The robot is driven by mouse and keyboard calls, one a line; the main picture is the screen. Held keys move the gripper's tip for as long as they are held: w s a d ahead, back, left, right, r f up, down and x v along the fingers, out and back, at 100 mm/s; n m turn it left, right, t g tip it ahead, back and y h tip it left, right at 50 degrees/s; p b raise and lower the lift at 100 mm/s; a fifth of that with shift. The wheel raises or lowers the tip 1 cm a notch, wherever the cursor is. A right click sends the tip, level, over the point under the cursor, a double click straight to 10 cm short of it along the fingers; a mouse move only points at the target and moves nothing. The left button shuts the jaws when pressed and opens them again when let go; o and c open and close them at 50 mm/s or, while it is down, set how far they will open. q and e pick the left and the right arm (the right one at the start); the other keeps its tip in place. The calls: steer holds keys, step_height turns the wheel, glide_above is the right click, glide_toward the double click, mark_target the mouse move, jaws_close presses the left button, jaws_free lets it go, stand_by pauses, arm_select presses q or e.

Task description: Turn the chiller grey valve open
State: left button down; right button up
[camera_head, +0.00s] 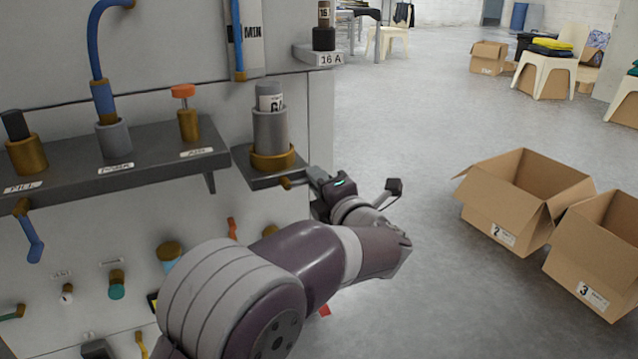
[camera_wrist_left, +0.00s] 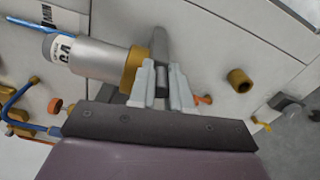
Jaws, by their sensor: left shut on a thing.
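No visible label marks the chiller grey valve. My right gripper is not in view.
A long shelf (camera_head: 140,160) with labelled fittings runs left along the white panel. Below it are several small valves, including a teal one (camera_head: 117,290). Open cardboard boxes (camera_head: 507,220) stand on the floor to the right. The floor between is clear.

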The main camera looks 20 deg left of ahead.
arm_select(q)
steer(key=c, duration=1.1)
jaws_free()
steer(key=shift+s+d+r+p, duration=0.15)
steer(key=shift+s+d+p, duration=0.1)
steer(key=shift+d+p, duration=0.1)
steer(key=p+v, duration=0.4)
steer(key=v, duration=0.7)
steer(key=shift+s+d, duration=0.25)
steer(key=shift+s, duration=0.1)
